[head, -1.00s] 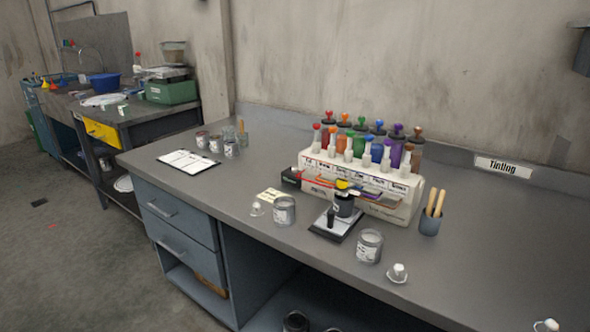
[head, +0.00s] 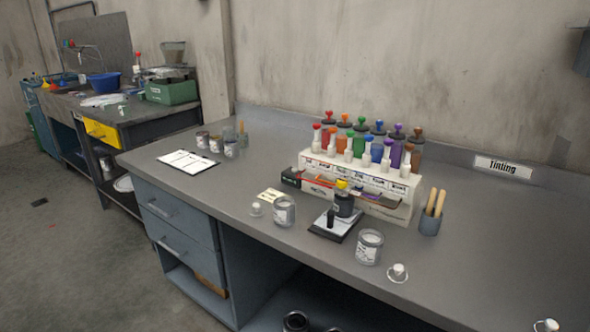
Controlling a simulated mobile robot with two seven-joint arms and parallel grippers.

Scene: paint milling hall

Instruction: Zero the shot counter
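Neither of my grippers shows in the head view. No thing in view can be read for certain as the shot counter. A small dark box (head: 291,177) stands at the left end of the tinting rack (head: 405,207); its face is too small to read. In front of the rack, a black pot with a yellow top (head: 344,199) stands at the back of a small flat stand (head: 324,228) with a short black upright post. Several bottles with coloured knobs stand in and behind the rack.
A cup of wooden sticks (head: 431,222) is right of the rack. A clipboard (head: 188,161) lies at left. The bench's right part is mostly clear.

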